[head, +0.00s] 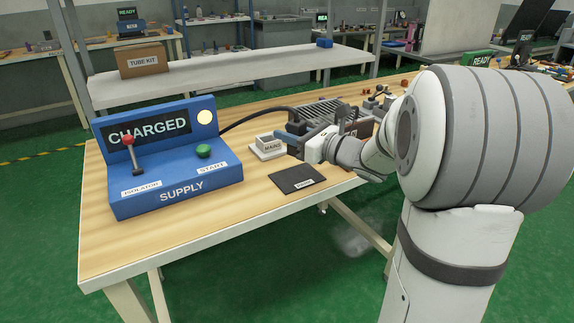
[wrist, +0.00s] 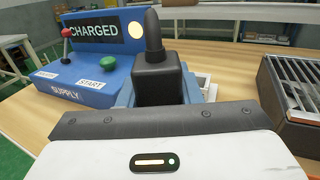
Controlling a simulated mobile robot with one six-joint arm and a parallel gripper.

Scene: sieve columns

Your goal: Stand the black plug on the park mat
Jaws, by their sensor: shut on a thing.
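The black plug (wrist: 158,78) is upright between the jaws of my gripper (wrist: 158,98) in the wrist view, its cable rising from its top. In the head view my gripper (head: 297,133) is over the table just right of the white MAINS socket (head: 268,149), and the plug is hard to make out among the fingers. The socket shows only partly behind the jaws in the wrist view. The black park mat (head: 296,180) lies flat and empty nearer the table's front edge, below my gripper in the picture. The plug's underside is hidden.
The blue supply (head: 175,170) stands at left, its display reading CHARGED, its lamp lit, with a red-knobbed isolator lever (head: 131,150) and green start button (head: 203,151). A black cable (head: 252,115) runs from behind it. A grey ribbed unit (head: 322,110) stands behind my gripper.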

